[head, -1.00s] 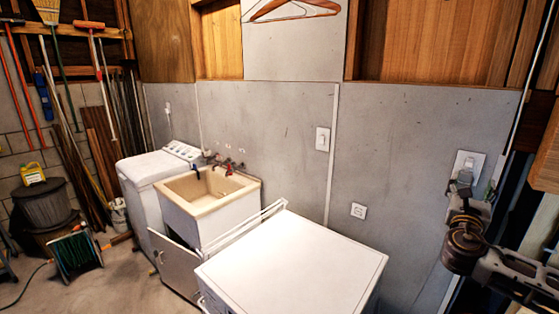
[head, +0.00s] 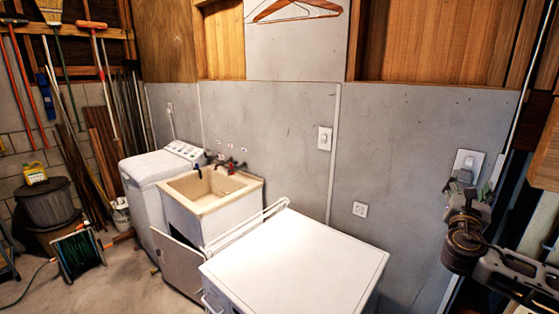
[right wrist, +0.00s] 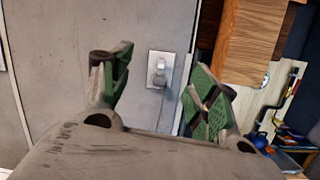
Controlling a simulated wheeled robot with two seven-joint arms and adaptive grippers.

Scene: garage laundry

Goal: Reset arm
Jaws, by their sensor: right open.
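My right arm comes in from the right edge in the head view, with its right gripper (head: 466,178) in front of the grey wall. The gripper overlaps the lower part of a white wall switch (head: 468,160). In the right wrist view, the right gripper (right wrist: 164,90) is open, its green-padded fingers spread wide with nothing between them. The switch plate (right wrist: 161,70) shows beyond the gap between the fingers; whether anything touches it cannot be told. My left gripper is not in view.
A white appliance (head: 300,265) stands at the front centre. Behind it are a beige sink (head: 212,190) and a white washing machine (head: 155,172). A wooden cabinet (right wrist: 255,40) and cluttered shelf are close on the right. A hose reel (head: 78,255) stands on open floor at left.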

